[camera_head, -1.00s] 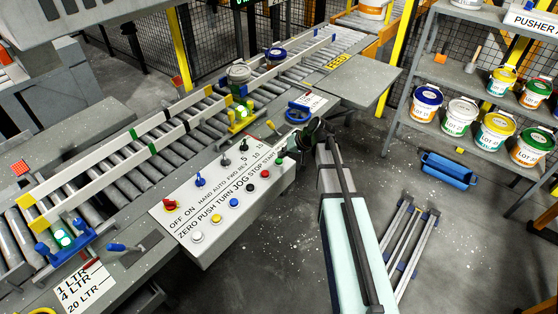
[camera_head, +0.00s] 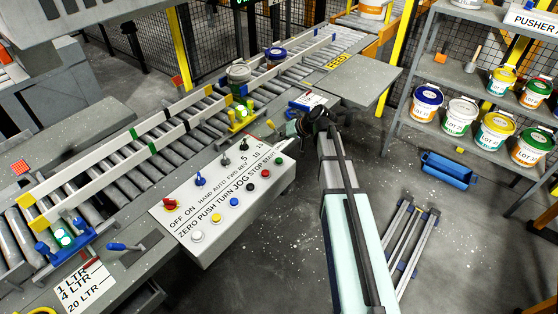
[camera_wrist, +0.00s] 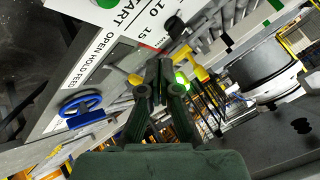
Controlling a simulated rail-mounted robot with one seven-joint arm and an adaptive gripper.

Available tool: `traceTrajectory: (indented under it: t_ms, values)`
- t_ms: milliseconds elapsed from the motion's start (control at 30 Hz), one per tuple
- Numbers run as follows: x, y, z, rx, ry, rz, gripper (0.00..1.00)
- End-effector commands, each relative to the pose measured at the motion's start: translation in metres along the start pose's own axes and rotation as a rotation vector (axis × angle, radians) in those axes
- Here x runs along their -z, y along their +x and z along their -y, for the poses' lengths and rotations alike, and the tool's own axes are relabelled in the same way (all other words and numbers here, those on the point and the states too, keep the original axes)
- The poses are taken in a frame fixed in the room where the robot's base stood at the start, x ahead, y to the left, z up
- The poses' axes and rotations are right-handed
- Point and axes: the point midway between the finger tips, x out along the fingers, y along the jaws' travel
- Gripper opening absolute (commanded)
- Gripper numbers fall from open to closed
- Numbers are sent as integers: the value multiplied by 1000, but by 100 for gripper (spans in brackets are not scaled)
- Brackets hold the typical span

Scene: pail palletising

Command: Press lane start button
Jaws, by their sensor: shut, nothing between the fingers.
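The white control panel (camera_head: 215,230) stands beside the roller lane, with a row of buttons along its front. The green button (camera_head: 279,161) at the panel's right end is by the START label. In the wrist view the green button (camera_wrist: 106,3) shows only partly at the top edge, by the letters "ART". My gripper (camera_head: 290,129) is beyond the panel's right end, apart from the green button. In the wrist view my gripper's fingertips (camera_wrist: 158,68) are together and empty, with the panel's label face to their upper left.
A blue handwheel (camera_wrist: 80,103) and a yellow bracket (camera_wrist: 197,67) with a green light are near my gripper. A shelf (camera_head: 405,130) of pails stands at the right.

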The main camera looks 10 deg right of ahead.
Motion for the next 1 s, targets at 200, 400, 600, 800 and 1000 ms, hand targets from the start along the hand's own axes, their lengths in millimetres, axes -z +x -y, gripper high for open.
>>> traceTrajectory:
  t_ms: [200,400,600,800,1000]
  values:
    - [-12,16,-12,0,1,0,0]
    - [-26,35,-25,0,2,1,0]
    - [-37,51,-37,0,1,-1,0]
    - [-41,56,-41,0,1,0,0]
    - [-41,56,-41,0,1,0,0]
